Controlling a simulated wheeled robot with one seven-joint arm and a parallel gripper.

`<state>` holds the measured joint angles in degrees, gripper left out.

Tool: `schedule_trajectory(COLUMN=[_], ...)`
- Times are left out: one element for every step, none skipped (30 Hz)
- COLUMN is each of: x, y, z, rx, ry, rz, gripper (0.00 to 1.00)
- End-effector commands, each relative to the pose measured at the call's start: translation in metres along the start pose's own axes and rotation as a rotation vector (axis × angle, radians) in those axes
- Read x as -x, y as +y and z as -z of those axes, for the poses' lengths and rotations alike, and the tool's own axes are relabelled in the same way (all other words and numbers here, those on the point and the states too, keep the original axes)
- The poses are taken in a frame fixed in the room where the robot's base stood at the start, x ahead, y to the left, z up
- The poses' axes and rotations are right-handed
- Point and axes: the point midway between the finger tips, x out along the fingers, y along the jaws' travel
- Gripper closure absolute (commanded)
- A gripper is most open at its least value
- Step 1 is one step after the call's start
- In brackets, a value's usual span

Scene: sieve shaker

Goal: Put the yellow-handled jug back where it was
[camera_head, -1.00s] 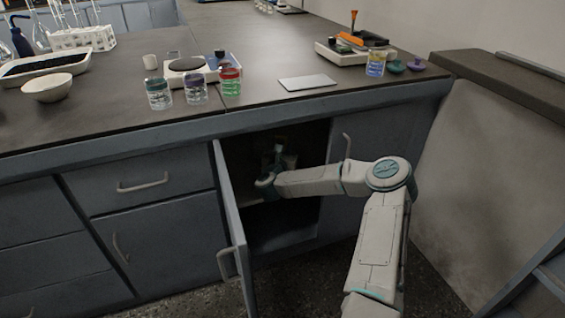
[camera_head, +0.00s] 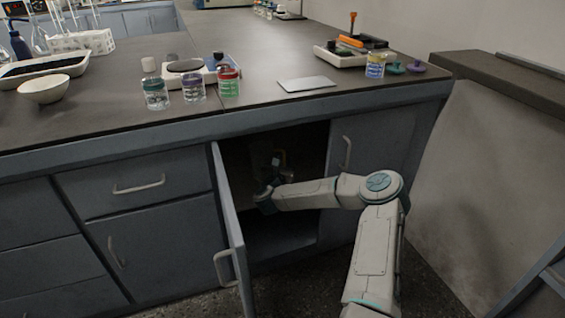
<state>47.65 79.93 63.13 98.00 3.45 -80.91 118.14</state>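My gripper (camera_head: 271,174) is inside the open cupboard (camera_head: 285,228) below the worktop, small and dark in the shade. My forearm reaches in from the right through the opening.
The cupboard door (camera_head: 230,220) stands open to the left of the opening. The right door (camera_head: 370,150) is closed. On the worktop are several lidded jars, one green (camera_head: 229,82), a grey plate (camera_head: 307,83) and a white bowl (camera_head: 45,89).

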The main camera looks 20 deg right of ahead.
Motion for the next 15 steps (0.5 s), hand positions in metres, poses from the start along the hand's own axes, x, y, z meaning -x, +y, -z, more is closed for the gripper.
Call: schedule_trajectory(x=[0.000, 0.000, 0.000, 0.000, 0.000, 0.000, 0.000, 0.000, 0.000, 0.000, 0.001, 0.006, 0.010, 0.015, 0.021], y=[0.000, 0.000, 0.000, 0.000, 0.000, 0.000, 0.000, 0.000, 0.000, 0.000, 0.000, 0.000, 0.001, 0.001, 0.001], z=[0.000, 0.000, 0.000, 0.000, 0.000, 0.000, -0.001, -0.001, -0.003, -0.004, -0.006, -0.004, -0.005, -0.005, -0.005], rx=[0.000, 0.000, 0.000, 0.000, 0.000, 0.000, 0.000, 0.000, 0.000, 0.000, 0.000, 0.000, 0.000, 0.000, 0.000], ry=[0.000, 0.000, 0.000, 0.000, 0.000, 0.000, 0.000, 0.000, 0.000, 0.000, 0.000, 0.001, 0.002, 0.002, 0.002], rz=[0.000, 0.000, 0.000, 0.000, 0.000, 0.000, 0.000, 0.000, 0.000, 0.000, 0.000, -0.002, -0.002, -0.003, -0.003], gripper=[0.67, 0.67, 0.67, 0.67, 0.67, 0.67, 0.67, 0.67, 0.67, 0.67, 0.67, 0.67, 0.67, 0.67, 0.67])
